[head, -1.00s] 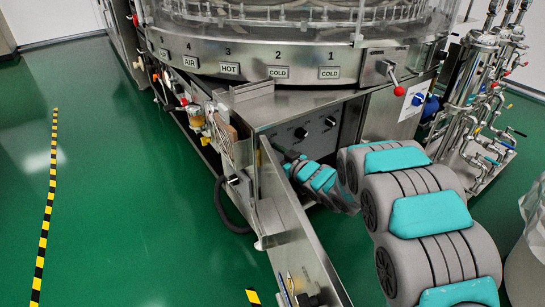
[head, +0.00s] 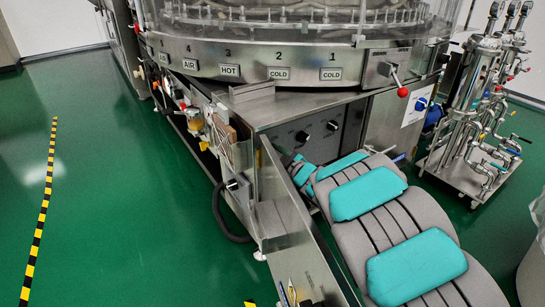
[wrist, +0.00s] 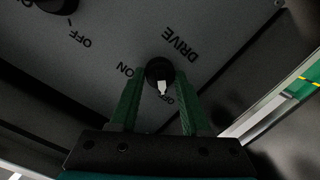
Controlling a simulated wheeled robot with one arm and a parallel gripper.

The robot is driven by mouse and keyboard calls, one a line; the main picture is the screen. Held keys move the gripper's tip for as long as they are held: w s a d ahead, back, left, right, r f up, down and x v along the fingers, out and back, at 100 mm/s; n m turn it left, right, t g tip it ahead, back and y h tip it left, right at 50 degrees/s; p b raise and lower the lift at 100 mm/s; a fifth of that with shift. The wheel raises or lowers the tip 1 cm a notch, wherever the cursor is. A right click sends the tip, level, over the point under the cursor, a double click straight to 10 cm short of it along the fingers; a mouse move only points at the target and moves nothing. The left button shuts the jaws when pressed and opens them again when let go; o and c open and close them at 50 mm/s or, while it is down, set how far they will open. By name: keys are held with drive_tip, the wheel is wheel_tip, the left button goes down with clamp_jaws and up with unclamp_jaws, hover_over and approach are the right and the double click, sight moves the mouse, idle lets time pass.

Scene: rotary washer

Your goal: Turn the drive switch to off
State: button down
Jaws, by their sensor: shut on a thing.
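The drive switch (wrist: 161,73) is a round black knob with a white pointer, on a grey panel in the wrist view. The DRIVE, ON and OFF labels appear tilted and upside down around it. The white pointer is directed down in the picture, at the partly covered OFF label. My gripper (wrist: 158,79) has its two green fingers on either side of the knob, shut on it.
Another black knob (wrist: 57,4) with an OFF label is at the wrist view's upper left. In the head view an open metal door (head: 296,240) stands close to the left of my arm. A red-balled lever (head: 403,92) is above right. Green floor (head: 130,200) is clear at left.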

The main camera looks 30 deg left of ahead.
idle(0.3)
drive_tip(key=shift+c, duration=1.8)
unclamp_jaws()
drive_tip(key=v, duration=0.7)
drive_tip(key=shift+s+d+p, duration=0.15)
drive_tip(key=shift+d+p, duration=0.2)
drive_tip(key=shift+p, duration=0.1)
